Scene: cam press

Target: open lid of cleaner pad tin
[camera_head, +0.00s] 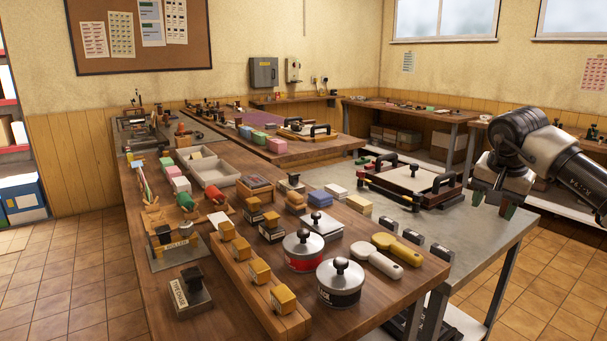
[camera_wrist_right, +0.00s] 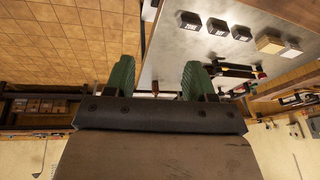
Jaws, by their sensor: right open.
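Two round tins with silver lids and black knobs stand on the wooden bench in the head view: a red-sided tin (camera_head: 304,262) and a black-sided tin (camera_head: 339,293) nearer the front. Both lids are on. I cannot read the labels, so I cannot tell which is the cleaner pad tin. A flat silver box with a black knob (camera_head: 315,225) sits behind them. My right gripper (camera_head: 492,204) is at the far right, over the metal table's edge, well apart from the tins. Its green fingers (camera_wrist_right: 158,76) are open and empty in the wrist view. My left gripper is not in view.
Wooden-handled stamps stand in a wooden rack (camera_head: 257,305) left of the tins. A white paddle (camera_head: 377,262) and a yellow paddle (camera_head: 398,248) lie right of them. A framed press (camera_head: 410,183) stands behind.

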